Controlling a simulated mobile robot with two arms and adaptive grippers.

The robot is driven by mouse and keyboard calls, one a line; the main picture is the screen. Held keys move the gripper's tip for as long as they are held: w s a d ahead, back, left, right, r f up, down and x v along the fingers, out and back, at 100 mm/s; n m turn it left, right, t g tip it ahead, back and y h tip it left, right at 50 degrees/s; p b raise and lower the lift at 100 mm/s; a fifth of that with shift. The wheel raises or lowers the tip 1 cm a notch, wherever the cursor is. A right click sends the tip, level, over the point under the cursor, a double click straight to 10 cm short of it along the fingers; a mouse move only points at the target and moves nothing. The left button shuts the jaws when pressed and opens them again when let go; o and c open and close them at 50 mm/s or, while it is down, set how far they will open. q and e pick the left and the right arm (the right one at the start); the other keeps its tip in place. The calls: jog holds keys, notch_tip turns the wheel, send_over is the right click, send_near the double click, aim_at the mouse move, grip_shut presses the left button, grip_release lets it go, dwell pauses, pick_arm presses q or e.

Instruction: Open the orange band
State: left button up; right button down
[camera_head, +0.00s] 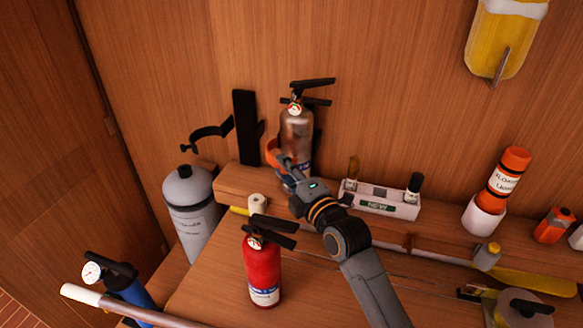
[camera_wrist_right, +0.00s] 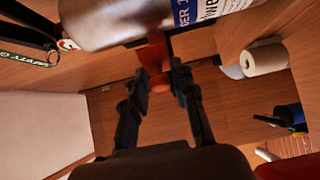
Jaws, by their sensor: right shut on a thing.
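The orange band (camera_head: 271,151) shows at the left side of a silver fire extinguisher (camera_head: 296,135) that stands upright on the wooden ledge against the wall. The extinguisher and my gripper hide part of the band. My right gripper (camera_head: 287,168) reaches to the front of the extinguisher, low on its body. In the right wrist view the fingers (camera_wrist_right: 163,78) are shut on a small orange part of the band (camera_wrist_right: 154,54), just beside the silver body. My left gripper is not in view.
A black bracket (camera_head: 245,127) is on the wall left of the silver extinguisher. A white box with bottles (camera_head: 382,201) stands close on its right. A red extinguisher (camera_head: 262,270) stands in front, left of my right arm. A grey tank (camera_head: 192,205) stands at the left.

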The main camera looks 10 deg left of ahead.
jog(key=shift+s+a, duration=0.1)
jog(key=shift+w+d, duration=0.2)
jog(key=shift+d, duration=0.05)
jog(key=c, duration=1.3)
grip_release()
jog(key=shift+o, duration=0.5)
jog(key=shift+s, duration=0.1)
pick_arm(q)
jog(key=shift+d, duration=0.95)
pick_arm(e)
jog(key=v, duration=1.2)
jog(key=shift+a, duration=0.1)
